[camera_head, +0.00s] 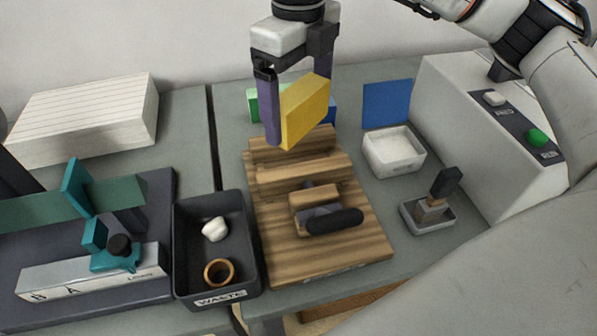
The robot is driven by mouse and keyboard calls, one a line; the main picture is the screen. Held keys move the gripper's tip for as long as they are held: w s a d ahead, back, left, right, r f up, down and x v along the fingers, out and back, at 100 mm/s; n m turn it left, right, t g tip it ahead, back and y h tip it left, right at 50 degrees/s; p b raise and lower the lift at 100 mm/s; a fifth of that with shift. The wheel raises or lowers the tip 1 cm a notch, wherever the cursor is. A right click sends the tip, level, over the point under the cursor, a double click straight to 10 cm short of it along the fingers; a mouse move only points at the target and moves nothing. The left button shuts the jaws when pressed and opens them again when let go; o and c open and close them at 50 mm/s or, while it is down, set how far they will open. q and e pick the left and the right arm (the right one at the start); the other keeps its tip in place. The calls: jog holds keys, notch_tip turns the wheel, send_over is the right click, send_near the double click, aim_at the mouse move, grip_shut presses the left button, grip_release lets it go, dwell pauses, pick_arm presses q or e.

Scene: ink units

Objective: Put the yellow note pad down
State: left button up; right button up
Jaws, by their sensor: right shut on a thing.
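My right gripper (294,108) hangs down from the top middle of the head view, over the back of a wooden board. It is shut on the yellow note pad (305,108), which it holds tilted. The wooden board (343,266) lies below and carries a wooden block and a dark-handled tool (334,220). Behind the pad, a green block (252,106) and a blue block (332,108) show in part; the pad and gripper hide the space between them. My left gripper is not in the view.
A black waste bin (181,248) holds a white lump and a brown ring. A white tray (393,168) with a blue panel behind, a stamp in a grey dish (448,215), and a grey machine (455,125) stand right. A paper stack (85,122) and a teal-clamped jig (90,275) stand left.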

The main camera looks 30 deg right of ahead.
aim_at(298, 152)
jog(key=m, duration=0.4)
jog(key=f+m+b, duration=0.1)
jog(key=m, duration=0.2)
jog(key=shift+w+d, duration=0.25)
jog(key=shift+w, duration=0.15)
jog(key=shift+m, duration=0.3)
notch_tip(298, 152, down, 10)
jog(key=shift+r, duration=0.15)
jog(key=shift+f, duration=0.2)
jog(key=o, duration=1.1)
notch_tip(298, 152, up, 12)
jog(key=shift+r, duration=0.2)
